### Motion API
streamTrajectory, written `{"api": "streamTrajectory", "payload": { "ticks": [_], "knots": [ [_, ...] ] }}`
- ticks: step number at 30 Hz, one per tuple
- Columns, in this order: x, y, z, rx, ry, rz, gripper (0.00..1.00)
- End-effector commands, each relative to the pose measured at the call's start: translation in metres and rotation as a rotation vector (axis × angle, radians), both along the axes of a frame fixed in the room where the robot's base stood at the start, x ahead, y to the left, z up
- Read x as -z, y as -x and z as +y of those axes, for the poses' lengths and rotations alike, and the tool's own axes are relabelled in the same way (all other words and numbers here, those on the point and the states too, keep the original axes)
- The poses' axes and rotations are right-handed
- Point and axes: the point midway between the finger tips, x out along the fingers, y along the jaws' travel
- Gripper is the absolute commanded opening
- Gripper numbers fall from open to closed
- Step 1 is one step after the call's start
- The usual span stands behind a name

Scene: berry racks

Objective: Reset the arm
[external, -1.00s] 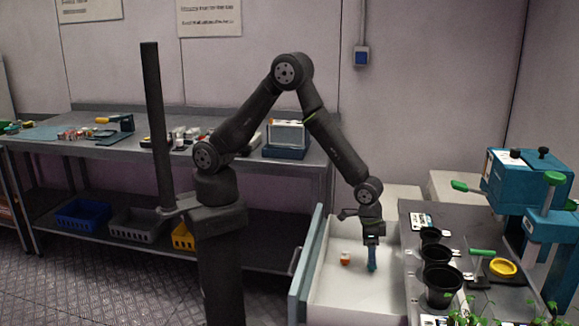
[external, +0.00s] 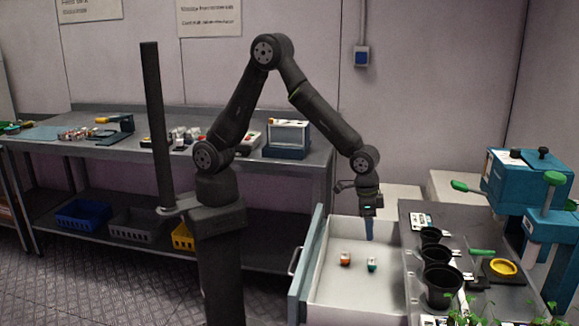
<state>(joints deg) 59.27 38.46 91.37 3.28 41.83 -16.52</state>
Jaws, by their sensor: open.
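My arm reaches over the open white drawer (external: 335,290) in the external view. My gripper (external: 369,236) points down above the drawer, with its blue fingers open and nothing seen between them. A small orange and white object (external: 345,259) lies on the drawer floor. A small green and white object (external: 372,264) lies to its right, below my gripper and apart from it.
Black pots (external: 441,287) stand on the grey bench to the right of the drawer. A teal machine (external: 524,180) with green handles is at the far right. A metal table (external: 90,148) with tools is behind on the left. The air above the drawer is clear.

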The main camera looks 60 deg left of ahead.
Motion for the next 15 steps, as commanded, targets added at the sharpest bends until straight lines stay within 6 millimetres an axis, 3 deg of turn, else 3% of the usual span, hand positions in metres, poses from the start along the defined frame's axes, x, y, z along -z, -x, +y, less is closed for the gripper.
{"api": "streamTrajectory", "payload": {
  "ticks": [15],
  "knots": [
    [0.086, -0.009, -0.009, 0.0, -0.003, 0.001, 0.61]
  ]
}}
